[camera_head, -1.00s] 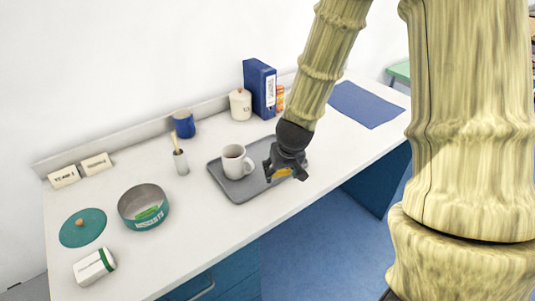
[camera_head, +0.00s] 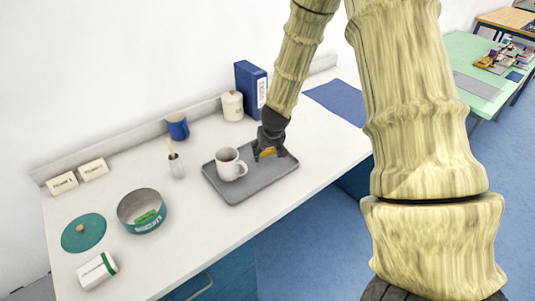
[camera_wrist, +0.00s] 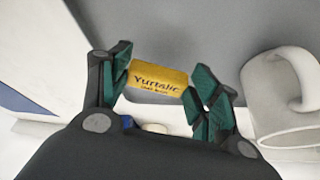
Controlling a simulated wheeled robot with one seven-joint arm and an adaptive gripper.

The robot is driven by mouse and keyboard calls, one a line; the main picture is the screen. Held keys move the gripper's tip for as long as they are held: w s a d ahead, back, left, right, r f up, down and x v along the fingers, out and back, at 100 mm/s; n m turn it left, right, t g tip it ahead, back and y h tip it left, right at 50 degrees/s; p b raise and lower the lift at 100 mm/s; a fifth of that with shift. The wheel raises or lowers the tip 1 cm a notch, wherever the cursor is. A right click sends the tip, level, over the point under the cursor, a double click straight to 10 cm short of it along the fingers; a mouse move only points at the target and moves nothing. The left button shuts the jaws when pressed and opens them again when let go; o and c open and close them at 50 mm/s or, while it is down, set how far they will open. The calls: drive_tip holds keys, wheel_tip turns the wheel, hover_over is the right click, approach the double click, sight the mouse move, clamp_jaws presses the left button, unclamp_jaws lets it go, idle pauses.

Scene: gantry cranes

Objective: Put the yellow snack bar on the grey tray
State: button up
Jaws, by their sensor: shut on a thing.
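The yellow snack bar (camera_wrist: 158,81) is between the two green-padded fingers of my gripper (camera_wrist: 160,88) in the wrist view. My gripper is shut on it. In the head view, my gripper (camera_head: 266,153) and the yellow snack bar (camera_head: 268,152) are over the right part of the grey tray (camera_head: 247,189). I cannot tell whether the bar touches the tray. The tray's grey surface (camera_wrist: 200,25) fills the background of the wrist view. A white mug (camera_head: 228,164) stands on the tray, left of my gripper; it also shows at the right in the wrist view (camera_wrist: 285,90).
A blue cup (camera_head: 178,127), a white jar (camera_head: 232,106) and a blue binder (camera_head: 251,88) stand behind the tray. A teal pot (camera_head: 141,211), a teal lid (camera_head: 83,230) and a white-green box (camera_head: 97,271) are at left. A blue mat (camera_head: 338,101) lies at right.

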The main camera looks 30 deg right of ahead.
wheel_tip(320, 180, down, 2)
drive_tip(key=shift+d+f, duration=0.1)
drive_tip(key=shift+d, duration=0.05)
drive_tip(key=shift+f, duration=0.15)
drive_tip(key=o, duration=0.9)
drive_tip(key=b+v, duration=0.1)
drive_tip(key=v, duration=1.1)
